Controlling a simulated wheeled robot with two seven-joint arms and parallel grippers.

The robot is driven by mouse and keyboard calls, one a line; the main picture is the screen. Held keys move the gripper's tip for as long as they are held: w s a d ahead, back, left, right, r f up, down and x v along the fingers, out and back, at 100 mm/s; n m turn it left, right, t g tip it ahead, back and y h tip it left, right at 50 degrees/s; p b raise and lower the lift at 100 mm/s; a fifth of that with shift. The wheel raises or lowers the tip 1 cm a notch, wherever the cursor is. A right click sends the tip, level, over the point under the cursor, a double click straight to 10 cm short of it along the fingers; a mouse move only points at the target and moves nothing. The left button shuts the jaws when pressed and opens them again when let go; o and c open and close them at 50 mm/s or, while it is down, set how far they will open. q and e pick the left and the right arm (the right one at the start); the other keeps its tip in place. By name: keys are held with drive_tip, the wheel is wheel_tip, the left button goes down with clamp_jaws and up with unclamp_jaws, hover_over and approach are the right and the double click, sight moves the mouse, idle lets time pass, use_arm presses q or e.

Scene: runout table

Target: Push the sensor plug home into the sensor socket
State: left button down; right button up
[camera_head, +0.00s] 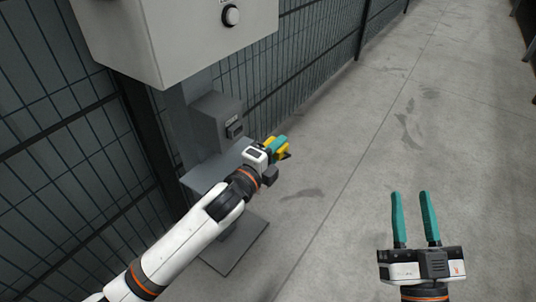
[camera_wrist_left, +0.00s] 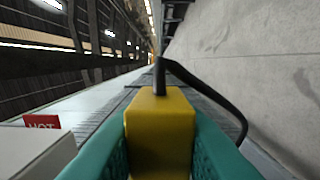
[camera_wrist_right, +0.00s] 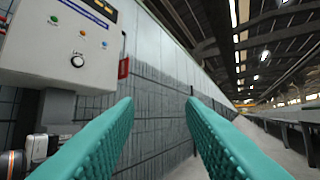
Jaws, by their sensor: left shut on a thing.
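The yellow sensor plug (camera_wrist_left: 160,128) sits between the teal fingers of my left gripper (camera_head: 280,147), which is shut on it. A black cable (camera_wrist_left: 205,85) rises from the plug and bends down to the right in the left wrist view. In the head view the plug shows only as yellow patches around the finger. A grey box (camera_head: 213,118) with a dark recessed face (camera_head: 235,128), seemingly the sensor socket, is on the post, left of and beyond my left gripper, apart from the plug. My right gripper (camera_head: 411,196) is open and empty over the floor; its fingers also show in the right wrist view (camera_wrist_right: 160,104).
A grey control cabinet (camera_head: 180,38) with a round knob hangs above the socket box. A grey shelf (camera_head: 208,172) juts out below it. Mesh fencing (camera_head: 60,150) runs along the left. The concrete floor (camera_head: 370,130) on the right is clear.

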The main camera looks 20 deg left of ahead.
sight(264, 140)
use_arm(q)
drive_tip(key=shift+s, duration=0.1)
use_arm(e)
drive_tip(key=shift+s, duration=0.1)
